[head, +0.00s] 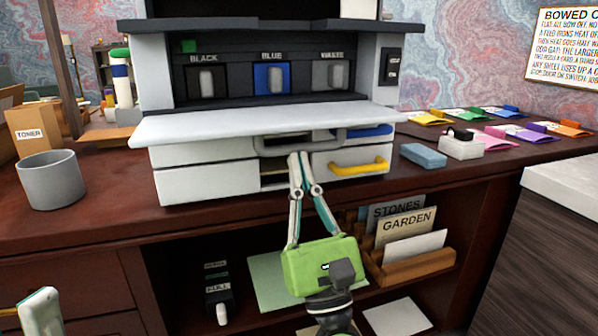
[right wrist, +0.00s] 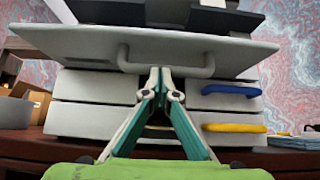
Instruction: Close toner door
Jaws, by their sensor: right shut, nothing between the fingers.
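The toner door (head: 250,125) of the grey-white printer is a wide flap folded down, standing out nearly level in front of the bay. Its grey bar handle (head: 330,143) hangs at the front edge and shows in the right wrist view (right wrist: 195,72). Behind the flap are the black (head: 206,82), blue (head: 271,78) and waste (head: 335,74) slots. My right gripper (head: 299,156) is shut and empty, its tips at the handle's lower edge; I cannot tell whether they touch. Part of my left gripper (head: 40,308) shows at lower left; its jaws are unclear.
Below the flap are drawers with a blue handle (head: 376,131) and a yellow handle (head: 358,167). A grey cup (head: 52,182) and toner box (head: 32,130) stand left. A shelf with cards (head: 405,228) is underneath.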

